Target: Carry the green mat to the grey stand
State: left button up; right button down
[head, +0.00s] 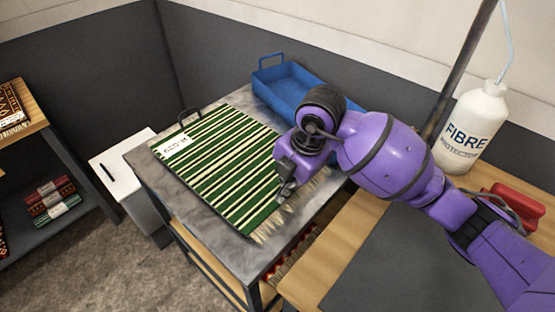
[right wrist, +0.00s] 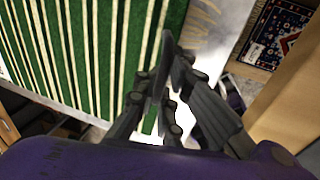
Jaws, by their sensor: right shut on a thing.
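The green mat (head: 222,165) has cream and dark stripes, a pale fringe and a white label. It lies flat on or just above a grey metal-topped stand (head: 157,179); any gap is not clear. A black loop handle (head: 188,115) shows at its far left edge. My right gripper (head: 287,190) is shut at the mat's right edge, beside the fringe. In the right wrist view the fingers (right wrist: 170,85) close at the edge of the mat (right wrist: 95,50); the exact grip point is partly hidden. My left gripper is not in view.
A blue tray (head: 290,88) stands behind the mat. A white bottle (head: 472,128) and a red object (head: 513,206) are on the wooden bench at right. A pale box (head: 122,172) and shelves with rolled rugs (head: 50,203) stand left. Open floor lies between.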

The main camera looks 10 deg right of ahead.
jog(key=shift+f, duration=0.45)
jog(key=shift+f, duration=0.15)
jog(key=c, duration=1.9)
grip_release()
jog(key=shift+f, duration=0.1)
jog(key=shift+o, duration=0.2)
jog(key=p+v, duration=0.1)
jog(key=v, duration=1.1)
jog(key=shift+r, duration=0.25)
jog(key=shift+f, duration=0.1)
